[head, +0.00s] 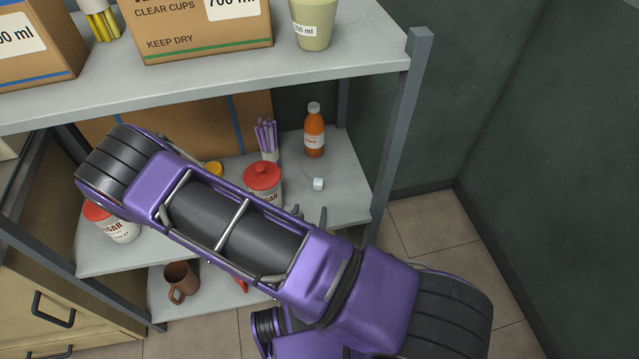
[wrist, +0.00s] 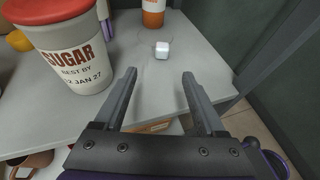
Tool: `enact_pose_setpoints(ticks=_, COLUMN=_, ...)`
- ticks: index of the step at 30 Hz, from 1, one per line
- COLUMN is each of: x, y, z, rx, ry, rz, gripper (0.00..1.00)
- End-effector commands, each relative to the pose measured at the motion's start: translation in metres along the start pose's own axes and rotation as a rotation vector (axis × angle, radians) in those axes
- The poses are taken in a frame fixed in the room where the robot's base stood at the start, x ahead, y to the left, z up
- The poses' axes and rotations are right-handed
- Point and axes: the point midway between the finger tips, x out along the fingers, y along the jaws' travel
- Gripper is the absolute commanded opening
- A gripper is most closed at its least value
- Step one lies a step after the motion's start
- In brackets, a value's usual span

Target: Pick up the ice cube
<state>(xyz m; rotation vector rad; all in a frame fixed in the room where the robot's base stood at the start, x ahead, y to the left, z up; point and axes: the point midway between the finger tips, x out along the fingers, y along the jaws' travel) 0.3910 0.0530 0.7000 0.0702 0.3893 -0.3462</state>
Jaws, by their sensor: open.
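The ice cube (head: 318,184) is a small pale cube on the middle shelf, in front of the orange bottle. In the wrist view the ice cube (wrist: 162,49) sits beyond my fingertips, between their lines and apart from them. My gripper (wrist: 159,75) is open and empty, with its two grey fingers pointing toward the cube over the shelf's front part. In the head view my purple arm covers much of the shelf, and only a bit of the gripper's fingers shows near the cube.
A red-lidded sugar jar (wrist: 72,45) stands close left of my gripper. The orange bottle (head: 314,132) stands behind the cube, and a cup of purple straws (head: 267,140) is to its left. The upper shelf (head: 330,65) overhangs, with a post (head: 396,130) at right.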

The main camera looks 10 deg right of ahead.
Motion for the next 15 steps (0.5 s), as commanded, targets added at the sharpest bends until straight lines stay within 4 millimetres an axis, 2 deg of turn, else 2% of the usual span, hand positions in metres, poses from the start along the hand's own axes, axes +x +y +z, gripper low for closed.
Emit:
enact_pose_setpoints(ticks=3, x=0.028, y=-0.001, z=-0.001, rx=0.001, ry=-0.003, rz=-0.004, gripper=0.72)
enact_pose_setpoints(ticks=9, x=0.070, y=-0.001, z=-0.001, rx=0.000, ry=-0.002, rz=-0.002, gripper=0.72)
enact_pose_setpoints(ticks=15, x=0.093, y=-0.001, z=0.000, rx=0.000, ry=-0.001, rz=-0.003, gripper=0.72)
